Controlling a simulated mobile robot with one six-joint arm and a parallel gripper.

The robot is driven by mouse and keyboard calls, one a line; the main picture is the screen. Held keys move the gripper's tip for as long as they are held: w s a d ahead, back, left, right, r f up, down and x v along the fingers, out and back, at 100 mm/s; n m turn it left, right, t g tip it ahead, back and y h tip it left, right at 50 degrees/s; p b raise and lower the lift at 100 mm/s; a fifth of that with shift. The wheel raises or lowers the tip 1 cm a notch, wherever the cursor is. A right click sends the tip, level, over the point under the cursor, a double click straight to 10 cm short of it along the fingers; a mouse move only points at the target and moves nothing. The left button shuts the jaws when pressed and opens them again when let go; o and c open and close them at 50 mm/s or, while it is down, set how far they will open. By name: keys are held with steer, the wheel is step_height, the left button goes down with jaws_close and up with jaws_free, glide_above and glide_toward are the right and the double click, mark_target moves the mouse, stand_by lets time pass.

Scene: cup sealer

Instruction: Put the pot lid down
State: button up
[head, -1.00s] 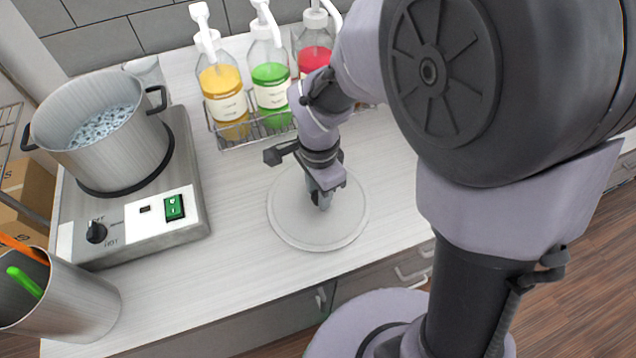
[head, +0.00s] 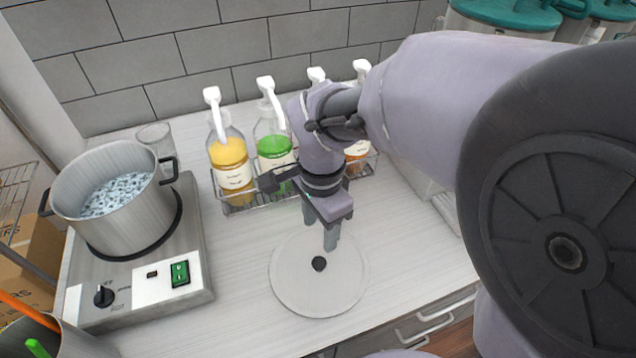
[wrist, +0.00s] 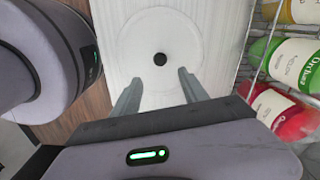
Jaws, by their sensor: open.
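The pot lid (head: 300,292) is a flat, pale grey disc with a small black knob (head: 319,264). It lies flat on the white counter, right of the hot plate. The lid also shows in the wrist view (wrist: 160,30), with its knob (wrist: 160,59) just beyond the fingertips. My gripper (head: 330,240) is open and empty, above and behind the knob, apart from it. In the wrist view its two fingers (wrist: 160,76) are spread with nothing between them. The pot (head: 118,215) stands uncovered on the hot plate (head: 205,270), with bubbling liquid inside.
A wire rack (head: 240,208) of pump bottles, including a yellow one (head: 232,165) and a green one (head: 274,146), stands close behind my gripper. A glass (head: 155,140) is behind the pot. A metal utensil holder (head: 80,345) is at front left. Counter left of the lid is clear.

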steer(key=s+d+r+n+t+y, duration=0.1)
steer(key=s+d+r+n+t, duration=0.4)
steer(key=s+r+n, duration=0.3)
steer(key=s+d+r, duration=0.1)
steer(key=s, duration=0.2)
steer(key=shift+d+r+t+y, duration=0.3)
steer(key=shift+y, duration=0.1)
